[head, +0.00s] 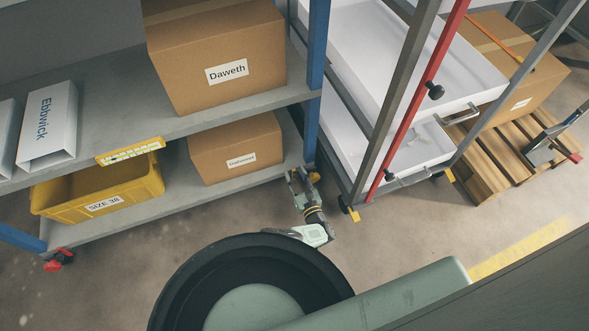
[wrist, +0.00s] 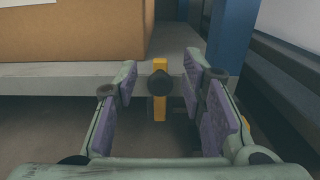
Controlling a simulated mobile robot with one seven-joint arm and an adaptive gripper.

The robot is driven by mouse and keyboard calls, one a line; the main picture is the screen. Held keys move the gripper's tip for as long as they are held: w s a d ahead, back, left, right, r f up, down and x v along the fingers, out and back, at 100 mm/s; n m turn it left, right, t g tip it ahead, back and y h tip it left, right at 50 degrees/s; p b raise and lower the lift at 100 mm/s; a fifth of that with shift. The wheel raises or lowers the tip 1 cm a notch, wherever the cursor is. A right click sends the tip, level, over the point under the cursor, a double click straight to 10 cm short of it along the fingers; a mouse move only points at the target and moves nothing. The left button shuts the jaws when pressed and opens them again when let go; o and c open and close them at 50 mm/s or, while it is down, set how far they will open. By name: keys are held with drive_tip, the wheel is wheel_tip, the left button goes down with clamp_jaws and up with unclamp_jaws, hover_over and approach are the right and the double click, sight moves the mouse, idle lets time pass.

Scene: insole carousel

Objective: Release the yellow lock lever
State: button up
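The yellow lock lever (wrist: 160,65) stands upright in the wrist view, with a dark round knob (wrist: 160,84) facing me. It is by the edge of a grey shelf, near a blue post. My gripper (wrist: 165,80) is open, with its purple-padded fingers to the left and right of the lever in the picture. The fingers look apart from the lever and knob; how far the lever is beyond the tips is hard to tell. In the head view my gripper (head: 302,181) is by the foot of the blue post, with a bit of yellow (head: 313,177) beside it.
A grey shelf unit holds the cardboard boxes Daweth (head: 210,95) and a smaller one (head: 235,175), and a yellow bin (head: 55,208). A rack with white trays (head: 350,60) and a red bar (head: 425,90) stands close on the right. Floor in front is clear.

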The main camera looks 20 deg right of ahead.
idle(0.3)
clamp_jaws()
idle(0.3)
idle(0.4)
